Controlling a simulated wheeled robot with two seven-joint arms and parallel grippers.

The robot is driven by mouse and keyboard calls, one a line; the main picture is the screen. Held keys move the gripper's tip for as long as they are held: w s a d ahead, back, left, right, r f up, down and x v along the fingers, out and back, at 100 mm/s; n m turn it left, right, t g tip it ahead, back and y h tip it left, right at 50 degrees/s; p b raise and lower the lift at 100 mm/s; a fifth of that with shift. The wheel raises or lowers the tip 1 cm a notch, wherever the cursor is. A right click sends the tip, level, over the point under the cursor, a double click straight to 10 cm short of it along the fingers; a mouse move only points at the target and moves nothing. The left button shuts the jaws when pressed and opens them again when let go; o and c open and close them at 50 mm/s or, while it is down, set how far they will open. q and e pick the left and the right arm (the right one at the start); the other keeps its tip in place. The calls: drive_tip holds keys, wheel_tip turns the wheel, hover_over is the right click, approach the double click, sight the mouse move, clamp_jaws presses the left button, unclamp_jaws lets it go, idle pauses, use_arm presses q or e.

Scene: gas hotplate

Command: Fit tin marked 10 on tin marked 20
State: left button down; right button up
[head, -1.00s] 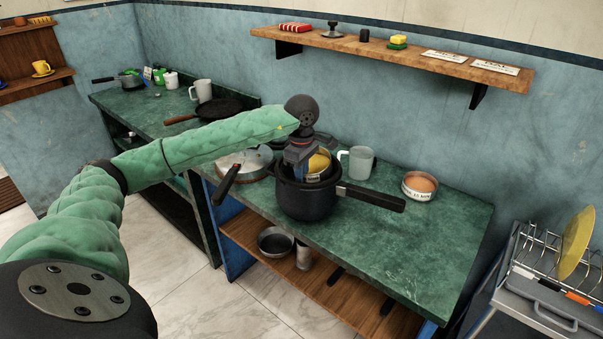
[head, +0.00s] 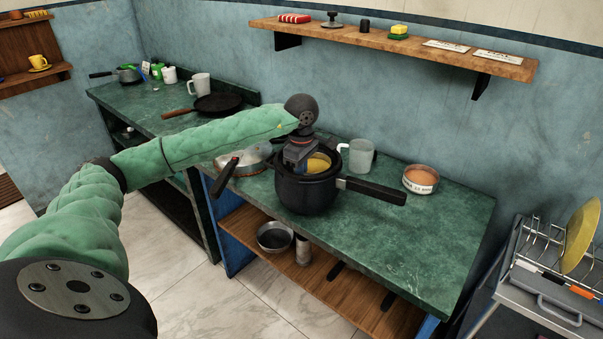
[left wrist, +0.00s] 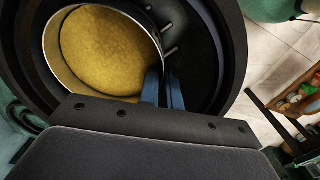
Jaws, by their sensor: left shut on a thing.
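A tin with yellow contents (head: 318,162) is inside the black pot (head: 305,194) on the green counter; in the left wrist view the tin (left wrist: 105,50) shows a thin metal rim within the pot's dark wall. My left gripper (left wrist: 163,88) is shut on the tin's rim, one blue finger on each side of its wall. In the head view the gripper (head: 300,160) points down into the pot. Another tin (head: 421,179), with orange-brown contents and a pale label, stands at the counter's right. Its marking is too small to read. The held tin's label and underside are hidden. My right gripper is not in view.
A grey mug (head: 360,156) stands behind the pot. The pot's long handle (head: 372,190) reaches right. A silver lidded pan (head: 238,162) is at its left. The counter front right (head: 420,235) is clear. A dish rack (head: 545,255) stands far right.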

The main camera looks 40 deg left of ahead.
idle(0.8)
use_arm(q)
drive_tip(key=shift+b, duration=0.3)
drive_tip(key=shift+f+b, duration=0.35)
drive_tip(key=shift+b, duration=0.05)
drive_tip(key=c, duration=1.5)
unclamp_jaws()
